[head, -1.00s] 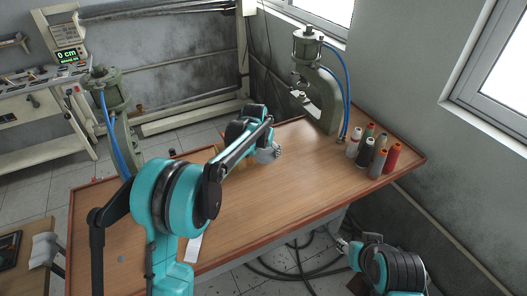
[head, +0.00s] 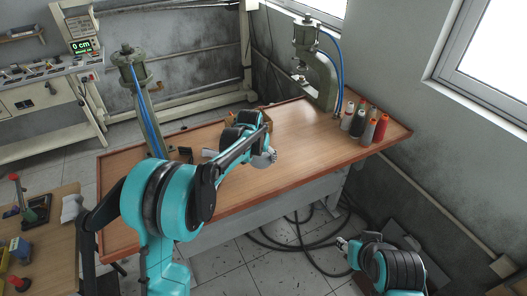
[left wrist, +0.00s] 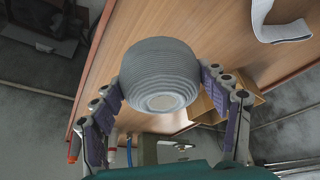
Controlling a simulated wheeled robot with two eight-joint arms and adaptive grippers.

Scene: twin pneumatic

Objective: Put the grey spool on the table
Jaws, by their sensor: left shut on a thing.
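My left gripper (head: 265,159) is over the middle of the brown table (head: 237,190) in the head view. In the left wrist view, the left gripper (left wrist: 165,88) is shut on a round, ribbed grey spool (left wrist: 160,72), with a purple-padded finger on each side. The table (left wrist: 215,35) lies behind the spool; I cannot tell the gap between them. In the head view the spool is hard to tell from the grey fingers. My right gripper (head: 342,244) is low at the lower right, off the table's front edge; its fingers are too small to read.
Several thread spools (head: 368,131) stand at the table's right end. A green press (head: 318,65) stands at the back right and another (head: 132,85) at the left. A cardboard box (left wrist: 207,108) and a white paper strip (left wrist: 278,28) lie on the table. The front middle is clear.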

